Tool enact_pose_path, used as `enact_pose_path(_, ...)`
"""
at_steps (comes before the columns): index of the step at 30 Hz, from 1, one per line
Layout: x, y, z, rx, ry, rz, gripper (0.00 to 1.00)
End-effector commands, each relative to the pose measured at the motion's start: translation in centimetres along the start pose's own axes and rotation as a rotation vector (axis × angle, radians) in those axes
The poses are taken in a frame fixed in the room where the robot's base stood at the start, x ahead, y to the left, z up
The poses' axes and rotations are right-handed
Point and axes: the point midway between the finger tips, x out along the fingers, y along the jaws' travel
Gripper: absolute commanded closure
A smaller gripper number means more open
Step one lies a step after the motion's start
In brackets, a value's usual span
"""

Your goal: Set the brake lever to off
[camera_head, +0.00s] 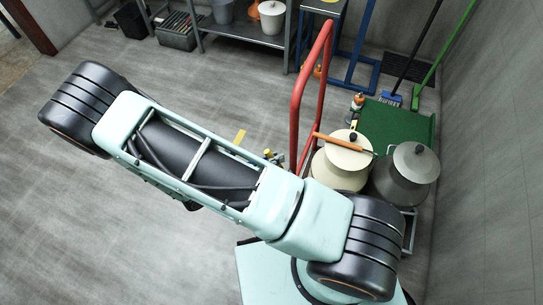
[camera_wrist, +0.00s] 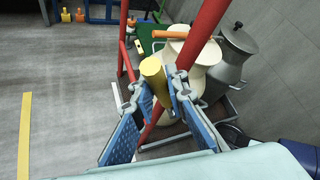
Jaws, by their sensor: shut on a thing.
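The brake lever (camera_wrist: 152,72) is a yellow rounded grip beside the red cart frame in the wrist view. My gripper (camera_wrist: 157,90) has its two blue-padded fingers closed on either side of the yellow grip. In the head view my gripper (camera_head: 273,157) shows only as a small part beyond my arm, close to the red frame (camera_head: 312,85). The lever's lower end and pivot are hidden by the fingers. I cannot read any on or off mark.
The cart carries a cream can (camera_head: 340,168) and a grey can (camera_head: 405,178); an orange bar (camera_head: 342,143) lies across the cream one. A shelf (camera_head: 245,35) stands behind.

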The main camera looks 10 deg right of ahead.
Motion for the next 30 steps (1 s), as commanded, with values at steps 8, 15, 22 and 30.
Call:
enact_pose_path(8, -0.07, -0.28, -0.14, 0.026, 0.011, 0.021, 1.0)
enact_pose_path(15, -0.06, -0.27, -0.17, 0.027, 0.011, 0.022, 1.0)
enact_pose_path(22, -0.03, -0.26, -0.12, 0.027, 0.01, 0.022, 0.72)
enact_pose_path(30, -0.01, -0.24, -0.01, 0.027, 0.008, 0.021, 0.68)
